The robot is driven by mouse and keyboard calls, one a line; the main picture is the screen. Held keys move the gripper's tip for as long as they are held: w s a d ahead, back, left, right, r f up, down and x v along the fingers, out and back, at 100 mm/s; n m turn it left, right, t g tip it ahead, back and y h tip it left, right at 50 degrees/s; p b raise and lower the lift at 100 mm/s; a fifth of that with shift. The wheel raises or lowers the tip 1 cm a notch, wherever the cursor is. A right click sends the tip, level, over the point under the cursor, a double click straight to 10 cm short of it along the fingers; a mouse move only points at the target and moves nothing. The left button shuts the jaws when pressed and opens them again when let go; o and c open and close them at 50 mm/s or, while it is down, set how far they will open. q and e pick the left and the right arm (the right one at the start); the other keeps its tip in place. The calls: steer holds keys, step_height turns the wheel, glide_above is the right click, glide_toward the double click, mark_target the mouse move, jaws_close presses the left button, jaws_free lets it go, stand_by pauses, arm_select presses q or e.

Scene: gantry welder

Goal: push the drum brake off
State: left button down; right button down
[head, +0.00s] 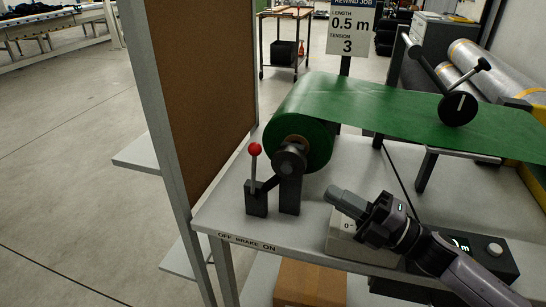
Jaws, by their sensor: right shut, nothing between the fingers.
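The drum brake is a lever with a red knob (255,149) on a thin grey shaft, standing nearly upright from a dark block (256,199) on the table. A label (247,242) on the table's front edge below reads "OFF BRAKE ON", with OFF at the left. A green roll (308,135) sits on a spindle just right of the lever. My right gripper (334,194) is shut and empty. It is over the table to the right of the lever and apart from it, fingers pointing up and left. My left gripper is not in view.
A brown panel (205,70) in a grey frame stands left of the lever. A green sheet (400,105) runs right from the roll under a black wheel with a handle (457,108). A grey box (345,240) and a dark display unit (480,258) sit near my right arm.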

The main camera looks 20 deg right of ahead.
mark_target(258, 154)
steer(key=shift+w+a+r, duration=0.2)
steer(key=shift+w+a, duration=0.15)
steer(key=p+x, duration=0.3)
steer(key=x, duration=1)
steer(key=shift+f, duration=0.1)
steer(key=x, duration=0.4)
steer(key=shift+s+a+p, duration=0.25)
steer(key=shift+a+p, duration=0.05)
steer(key=shift+p, duration=0.1)
steer(key=shift+w+a, duration=0.2)
steer(key=shift+a, duration=0.1)
steer(key=shift+d, duration=0.1)
